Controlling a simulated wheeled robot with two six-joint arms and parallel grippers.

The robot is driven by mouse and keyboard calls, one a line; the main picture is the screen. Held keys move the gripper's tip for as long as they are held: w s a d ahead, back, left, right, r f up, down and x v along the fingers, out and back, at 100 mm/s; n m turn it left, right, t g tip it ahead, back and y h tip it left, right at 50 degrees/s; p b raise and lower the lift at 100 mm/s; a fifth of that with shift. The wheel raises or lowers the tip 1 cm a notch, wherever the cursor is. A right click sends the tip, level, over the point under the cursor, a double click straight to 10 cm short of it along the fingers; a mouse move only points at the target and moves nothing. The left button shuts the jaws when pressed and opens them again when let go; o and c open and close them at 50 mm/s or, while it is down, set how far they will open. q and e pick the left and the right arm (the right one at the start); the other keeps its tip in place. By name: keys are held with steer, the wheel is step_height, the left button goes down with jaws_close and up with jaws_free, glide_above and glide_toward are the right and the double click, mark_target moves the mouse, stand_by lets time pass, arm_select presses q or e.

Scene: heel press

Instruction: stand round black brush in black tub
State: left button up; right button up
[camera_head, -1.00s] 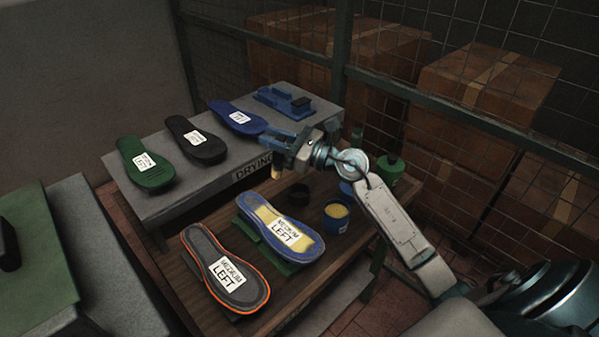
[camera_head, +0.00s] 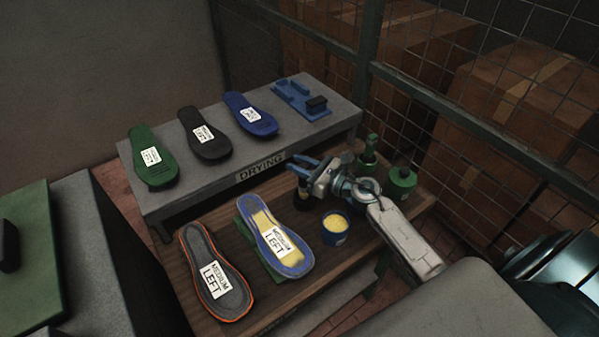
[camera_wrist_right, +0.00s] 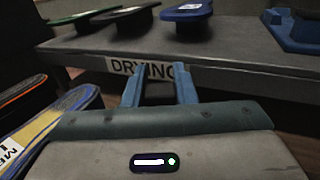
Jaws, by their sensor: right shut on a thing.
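My right gripper (camera_head: 300,167) is shut on the round black brush and is low over the black tub (camera_head: 304,203) on the wooden bench. The brush is mostly hidden by the gripper and by the dark tub. I cannot tell whether its end touches the tub's floor. My left gripper is not in view.
A blue tub of yellow glue (camera_head: 335,226) stands close to the black tub. A glue-covered blue insole (camera_head: 270,240) and an orange-edged insole (camera_head: 215,275) lie to the left. The drying shelf (camera_head: 262,172) stands behind.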

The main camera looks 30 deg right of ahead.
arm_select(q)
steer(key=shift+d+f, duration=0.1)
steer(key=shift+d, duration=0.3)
arm_select(e)
step_height(320, 180, down, 3)
steer(key=shift+r, duration=0.2)
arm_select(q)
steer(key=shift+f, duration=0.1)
arm_select(e)
steer(key=shift+f, duration=0.1)
steer(key=shift+f+b, duration=0.15)
steer(key=shift+b, duration=0.15)
steer(key=o, duration=1)
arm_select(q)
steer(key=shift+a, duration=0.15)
arm_select(e)
steer(key=shift+r, duration=0.2)
